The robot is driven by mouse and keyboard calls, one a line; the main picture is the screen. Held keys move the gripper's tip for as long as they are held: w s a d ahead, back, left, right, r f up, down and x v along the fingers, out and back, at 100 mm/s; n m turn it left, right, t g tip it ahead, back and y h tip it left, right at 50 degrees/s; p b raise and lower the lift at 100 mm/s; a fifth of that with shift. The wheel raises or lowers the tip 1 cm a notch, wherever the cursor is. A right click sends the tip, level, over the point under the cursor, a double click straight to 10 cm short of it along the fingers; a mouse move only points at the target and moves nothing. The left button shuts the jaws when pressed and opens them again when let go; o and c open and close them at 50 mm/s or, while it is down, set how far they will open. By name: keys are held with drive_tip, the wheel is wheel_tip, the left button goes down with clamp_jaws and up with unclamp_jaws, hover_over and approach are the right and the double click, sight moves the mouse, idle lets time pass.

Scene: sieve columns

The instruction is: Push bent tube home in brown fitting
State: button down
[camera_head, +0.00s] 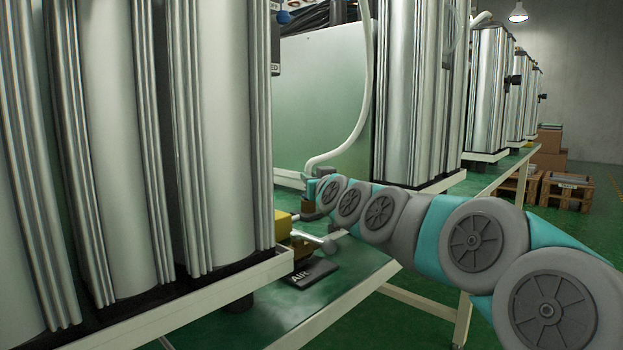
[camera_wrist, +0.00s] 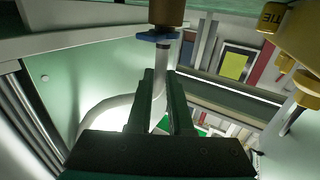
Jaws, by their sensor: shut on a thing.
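The white bent tube (camera_head: 363,100) hangs down and curves left to my gripper in the head view. In the wrist view the tube (camera_wrist: 159,88) runs between my gripper's dark fingers (camera_wrist: 161,76), which are shut on it, and bends away to the left behind them. The brown fitting (camera_wrist: 166,12) is at the top of the wrist view, with a blue collar (camera_wrist: 157,37) facing my gripper. The tube's upper end meets the collar; how deep it sits I cannot tell.
Yellow parts (camera_wrist: 300,40) stand right of the fitting in the wrist view. A black AIR plate (camera_head: 312,273) lies on the green bench (camera_head: 340,290). Tall metal columns (camera_head: 220,130) stand close at the left, and others (camera_head: 415,100) behind my arm.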

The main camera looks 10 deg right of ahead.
drive_tip(key=shift+f, duration=0.25)
drive_tip(key=c, duration=0.8)
unclamp_jaws()
drive_tip(key=shift+o, duration=0.2)
